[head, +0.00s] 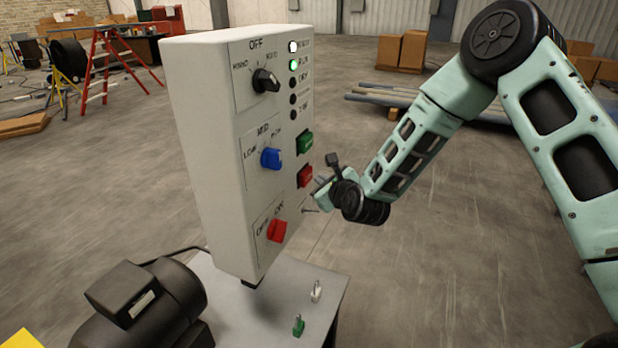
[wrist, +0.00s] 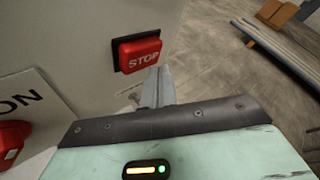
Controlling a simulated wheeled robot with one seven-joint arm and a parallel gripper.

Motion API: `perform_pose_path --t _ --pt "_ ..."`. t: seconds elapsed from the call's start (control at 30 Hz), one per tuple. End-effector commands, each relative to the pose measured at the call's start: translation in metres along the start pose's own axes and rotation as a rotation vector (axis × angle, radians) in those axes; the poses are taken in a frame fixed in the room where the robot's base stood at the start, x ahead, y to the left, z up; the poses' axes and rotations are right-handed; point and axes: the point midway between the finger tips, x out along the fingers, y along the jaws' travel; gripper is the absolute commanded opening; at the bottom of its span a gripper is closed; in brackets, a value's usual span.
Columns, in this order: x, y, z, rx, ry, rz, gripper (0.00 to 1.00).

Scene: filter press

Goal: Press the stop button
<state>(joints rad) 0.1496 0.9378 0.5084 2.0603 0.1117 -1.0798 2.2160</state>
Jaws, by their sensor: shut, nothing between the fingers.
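The red stop button (head: 305,176) sits on the right part of the control box's front face, below a green button (head: 305,142). In the wrist view the button (wrist: 140,53) is large, and its white STOP lettering is readable. My gripper (head: 316,186) is just to the right of the button in the head view. In the wrist view my shut fingers (wrist: 158,85) point toward the panel, with their tips just below the button's lower right. They hold nothing. Whether the tips touch the button or panel, I cannot tell.
The grey control box (head: 205,150) also carries a black knob (head: 265,80), a blue knob (head: 271,158) and a red knob (head: 276,230). The top two lamps are lit. Open floor lies to the right.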

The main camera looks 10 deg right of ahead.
Motion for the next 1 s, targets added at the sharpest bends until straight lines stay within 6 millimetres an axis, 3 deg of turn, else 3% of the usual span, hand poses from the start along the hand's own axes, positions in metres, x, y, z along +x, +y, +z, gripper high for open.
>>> perform_pose_path --t 1.0 --pt "0.0061 0.0043 0.0045 0.000 0.000 0.000 0.00"
